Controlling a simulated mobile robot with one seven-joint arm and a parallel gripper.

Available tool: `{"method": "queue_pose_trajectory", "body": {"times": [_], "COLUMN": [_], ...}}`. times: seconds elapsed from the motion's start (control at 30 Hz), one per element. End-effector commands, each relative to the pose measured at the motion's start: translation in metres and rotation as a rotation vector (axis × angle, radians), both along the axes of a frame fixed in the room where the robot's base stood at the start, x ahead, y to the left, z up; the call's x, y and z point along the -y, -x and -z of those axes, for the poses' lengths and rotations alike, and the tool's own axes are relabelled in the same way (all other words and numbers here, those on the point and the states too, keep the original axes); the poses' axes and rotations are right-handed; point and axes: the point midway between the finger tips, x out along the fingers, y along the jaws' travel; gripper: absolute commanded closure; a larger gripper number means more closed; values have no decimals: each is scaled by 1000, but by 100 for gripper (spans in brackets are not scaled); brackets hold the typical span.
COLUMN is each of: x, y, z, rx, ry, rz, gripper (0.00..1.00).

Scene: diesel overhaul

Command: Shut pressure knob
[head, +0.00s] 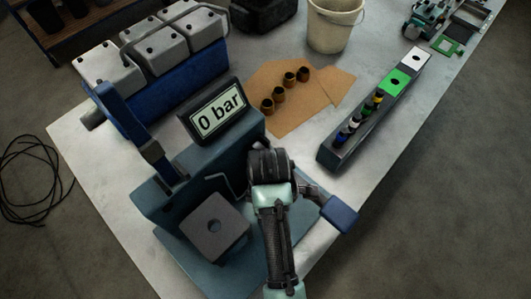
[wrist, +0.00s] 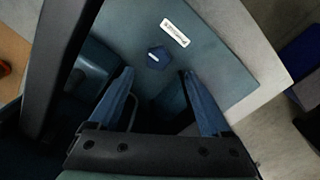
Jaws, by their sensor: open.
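The pressure knob (wrist: 157,57) is a small dark blue, angular knob with a white pointer line, on a blue-grey panel just beyond my fingertips in the wrist view. A white label (wrist: 174,33) sits beside it. My gripper (wrist: 160,73) is open, with its two blue fingers apart and nothing visible between them. The knob lies ahead of the gap, apart from the fingers in the picture; depth is hard to judge. In the head view the blue-grey test stand (head: 165,200) carries a display (head: 217,112) reading 0 bar.
A dark rack (head: 340,152) of coloured parts is to the right. Cardboard with brass sleeves (head: 278,94) lies behind.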

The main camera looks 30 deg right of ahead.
Motion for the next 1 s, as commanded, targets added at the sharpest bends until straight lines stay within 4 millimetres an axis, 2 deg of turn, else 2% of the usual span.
{"method": "queue_pose_trajectory", "body": {"times": [0.2,0.4,0.6,0.9,1.0], "x": [-1,-1,0,0,0], "y": [1,0,-1,-1,-1], "z": [47,77,90,91,91], "rx": [-4,0,2,3,3], "ry": [-2,0,0,1,1], "rz": [0,0,0,1,1], "gripper": [19,19,19,19,36]}}
